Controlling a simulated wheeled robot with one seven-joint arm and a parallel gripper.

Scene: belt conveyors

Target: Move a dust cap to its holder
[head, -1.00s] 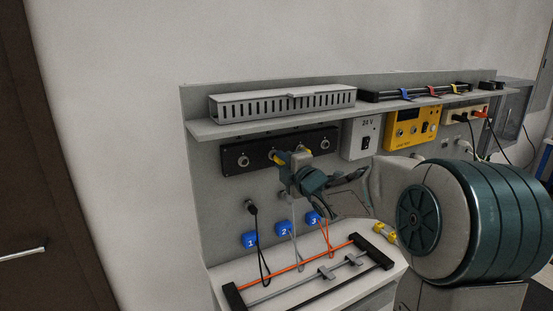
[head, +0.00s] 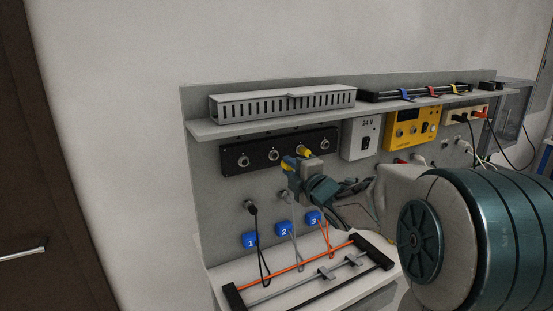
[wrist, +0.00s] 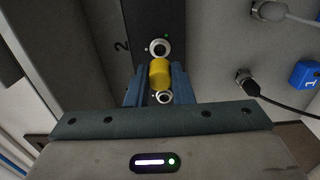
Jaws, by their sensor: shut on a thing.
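A yellow dust cap (wrist: 160,73) sits between the two blue-grey fingers of my gripper (wrist: 158,88) in the wrist view, and the fingers are shut on it. In the head view my gripper (head: 297,158) is in front of the black socket panel (head: 243,149), with yellow showing at its tip. Bare round sockets show on the panel at the left (head: 243,161) and beside the gripper (head: 273,156). In the wrist view the cap lies between two sockets in the picture; its distance from the panel is unclear. I cannot make out a cap holder for certain.
A grey shelf (head: 200,130) with a slotted duct (head: 283,103) runs above the panel. Below are blue tags (head: 250,240) and hanging cables (head: 262,240). A rack with an orange rod (head: 297,262) lies on the bench. A 24 V box (head: 362,138) stands to the right.

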